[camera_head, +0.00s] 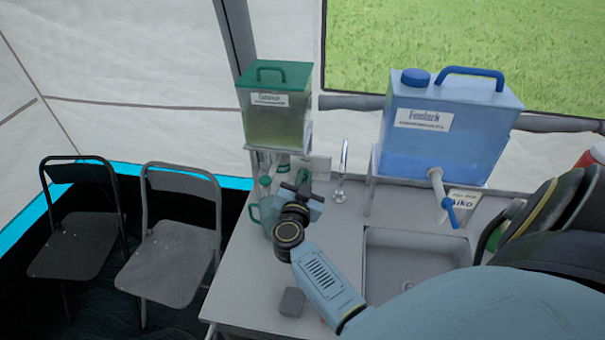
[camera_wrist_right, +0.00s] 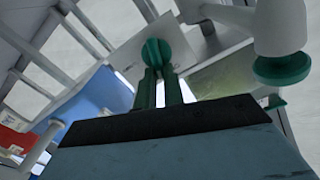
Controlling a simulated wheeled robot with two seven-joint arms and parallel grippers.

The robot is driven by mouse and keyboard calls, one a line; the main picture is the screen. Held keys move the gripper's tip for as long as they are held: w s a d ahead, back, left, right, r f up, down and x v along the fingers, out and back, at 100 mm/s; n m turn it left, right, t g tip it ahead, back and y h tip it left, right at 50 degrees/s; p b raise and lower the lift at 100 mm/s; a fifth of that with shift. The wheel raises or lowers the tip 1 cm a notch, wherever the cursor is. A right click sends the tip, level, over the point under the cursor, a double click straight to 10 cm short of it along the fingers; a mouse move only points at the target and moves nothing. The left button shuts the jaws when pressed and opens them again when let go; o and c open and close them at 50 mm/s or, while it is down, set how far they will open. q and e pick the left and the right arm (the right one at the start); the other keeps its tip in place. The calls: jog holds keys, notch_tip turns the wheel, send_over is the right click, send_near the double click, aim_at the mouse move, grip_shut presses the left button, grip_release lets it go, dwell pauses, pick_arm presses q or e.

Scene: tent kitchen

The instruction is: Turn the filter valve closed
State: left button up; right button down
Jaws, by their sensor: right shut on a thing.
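The green-lidded filter tank (camera_head: 272,118) stands on a raised shelf at the back left of the counter. My right gripper (camera_head: 303,186) is below it, hiding most of the outlet. In the wrist view, my right gripper (camera_wrist_right: 159,78) is shut with its two fingers close together on a green valve handle (camera_wrist_right: 155,50). A white spout (camera_wrist_right: 280,25) with a green ring at its end shows at the top right of the wrist view. How far the valve is turned cannot be told. My left gripper is not in view.
A green jug (camera_head: 257,214) stands close beside my right gripper, with bottles behind. A blue tank (camera_head: 447,130) with a blue-handled tap (camera_head: 449,212) stands over the sink (camera_head: 410,240). A faucet (camera_head: 342,175) is between the tanks. A small grey block (camera_head: 291,302) lies at the front.

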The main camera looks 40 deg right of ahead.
jog(key=shift+s+d+f+m+b, duration=0.1)
jog(key=shift+s+f+m+b, duration=0.2)
jog(key=shift+m, duration=2.05)
jog(key=shift+s+d+f+m+b, duration=0.15)
jog(key=shift+f+m+b, duration=0.25)
jog(key=shift+m, duration=1.9)
jog(key=shift+s+d+f+m+b, duration=0.1)
jog(key=shift+f+m+b, duration=0.25)
jog(key=shift+m, duration=2)
jog(key=c, duration=1.5)
grip_release()
jog(key=shift+r, duration=0.1)
jog(key=p+v, duration=0.1)
jog(key=v, duration=1.1)
